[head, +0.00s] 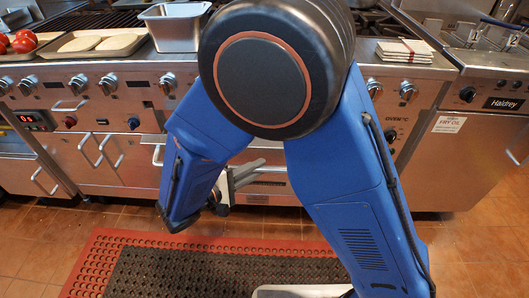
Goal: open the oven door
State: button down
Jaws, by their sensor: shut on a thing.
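The steel oven door (262,188) is in the middle of the range front in the head view, mostly hidden behind my blue arm. Its handle (272,169) shows as a pale horizontal bar in the gap between my arm links. My gripper (236,181) is partly visible in that gap, at the handle and shut on it. The fingertips are small and partly covered by my arm. I cannot tell whether the door is slightly ajar.
A red-edged black mat (200,285) lies on the tiled floor before the range. A steel pan (175,28), a tray with flat pale pieces (92,44) and folded cloths (404,50) sit on top. A fryer (490,120) stands right.

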jog(key=s+f+m, duration=0.1)
jog(key=s+f, duration=1.1)
jog(key=f, duration=0.3)
jog(key=s+f+m+t+h, duration=0.1)
jog(key=s+f, duration=1.1)
jog(key=f, duration=0.2)
jog(key=shift+a+f+h, duration=0.3)
jog(key=shift+a+f, duration=0.05)
jog(key=shift+a, duration=0.1)
jog(key=c, duration=1.6)
grip_release()
jog(key=shift+c, duration=0.2)
jog(key=v, duration=1.7)
jog(key=shift+s+f, duration=0.25)
jog(key=shift+f, duration=0.05)
